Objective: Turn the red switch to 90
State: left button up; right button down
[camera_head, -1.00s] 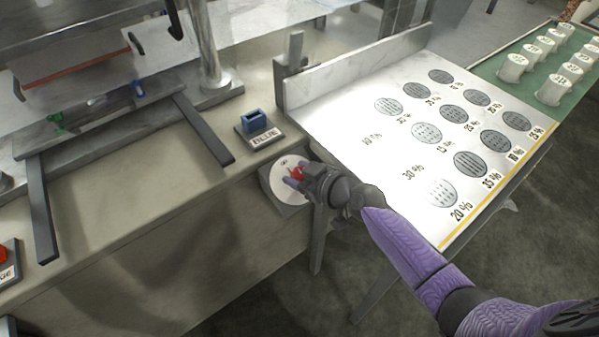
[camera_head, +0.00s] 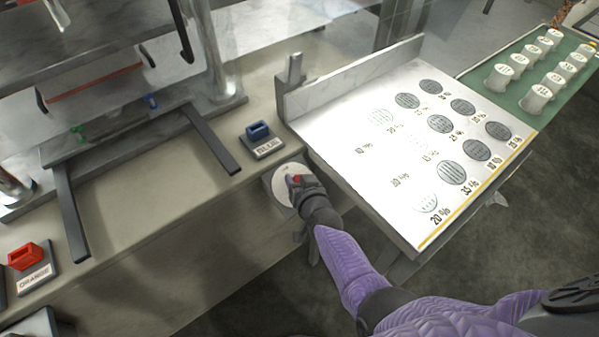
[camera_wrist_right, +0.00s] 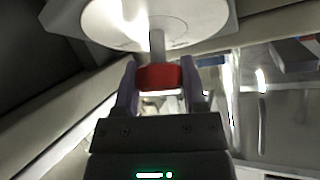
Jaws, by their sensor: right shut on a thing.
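The red switch (camera_head: 297,179) sits on a round white dial (camera_head: 283,190) mounted on the front of the counter. My right gripper (camera_head: 299,182) is at the dial, its arm coming in from the lower right. In the right wrist view the red switch (camera_wrist_right: 159,77) lies between the two purple fingers of my right gripper (camera_wrist_right: 158,82), which are shut on it. The white dial (camera_wrist_right: 190,20) is just beyond, with a short grey stem between. The dial's marks are too small to read, so the switch's angle cannot be told. My left gripper is out of view.
A blue switch (camera_head: 258,131) labelled BLUE stands on the counter above the dial. A red block (camera_head: 25,255) on a plate labelled ORANGE is at the left. A white slanted board (camera_head: 400,160) with grey ovals stands right, close to my arm. White cups stand on a green tray (camera_head: 511,97).

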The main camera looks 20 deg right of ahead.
jog(key=shift+a+r+m+h+p, duration=0.1)
jog(key=shift+m+h+p, duration=0.5)
jog(key=shift+m, duration=0.5)
jog(key=m+g+h, duration=0.1)
jog(key=m, duration=0.2)
jog(key=shift+h+p, duration=0.35)
jog(key=shift+h, duration=0.05)
jog(key=m+g+h, duration=0.1)
jog(key=m, duration=0.1)
jog(key=shift+m+g, duration=0.3)
jog(key=shift+m+g+h, duration=0.6)
jog(key=shift+m, duration=0.9)
jog(key=shift+c, duration=0.7)
grip_release()
jog(key=shift+d, duration=0.2)
